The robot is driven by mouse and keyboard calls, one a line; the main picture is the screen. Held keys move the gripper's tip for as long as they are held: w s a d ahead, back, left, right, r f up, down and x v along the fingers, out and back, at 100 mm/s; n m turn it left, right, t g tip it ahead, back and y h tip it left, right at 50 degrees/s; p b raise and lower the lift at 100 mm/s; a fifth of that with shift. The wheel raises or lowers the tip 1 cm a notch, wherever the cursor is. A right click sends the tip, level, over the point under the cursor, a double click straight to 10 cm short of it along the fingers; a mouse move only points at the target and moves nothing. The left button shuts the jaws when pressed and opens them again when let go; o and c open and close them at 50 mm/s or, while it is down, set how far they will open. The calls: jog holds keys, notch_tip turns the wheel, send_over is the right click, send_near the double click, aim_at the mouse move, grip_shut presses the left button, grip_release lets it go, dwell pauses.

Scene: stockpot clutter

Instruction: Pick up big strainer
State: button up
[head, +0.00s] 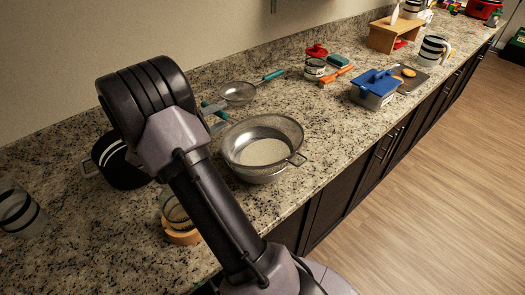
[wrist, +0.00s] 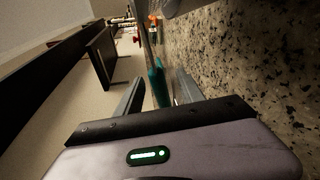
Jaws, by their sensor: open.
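The big strainer (head: 262,140) is a wide round mesh bowl in the middle of the counter in the head view. It seems to rest in or on a metal vessel, with a small wire loop at its right rim. A teal handle shows at its upper left, partly hidden by my arm. My gripper (head: 216,118) is at that handle, mostly hidden behind my wrist. In the wrist view my gripper (wrist: 160,92) is open, with a teal handle (wrist: 158,82) between its fingers. I cannot tell whether the fingers touch it.
A smaller strainer (head: 238,92) with a teal handle lies behind. A black pot (head: 118,165) and a jar on a wooden base (head: 178,232) stand left and in front. A red-lidded jar (head: 315,67) and a blue-lidded box (head: 375,88) stand right. Counter between them is clear.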

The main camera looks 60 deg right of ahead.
jog(key=shift+s+d, duration=0.1)
jog(key=shift+d, duration=0.45)
grip_shut()
dwell(1.0)
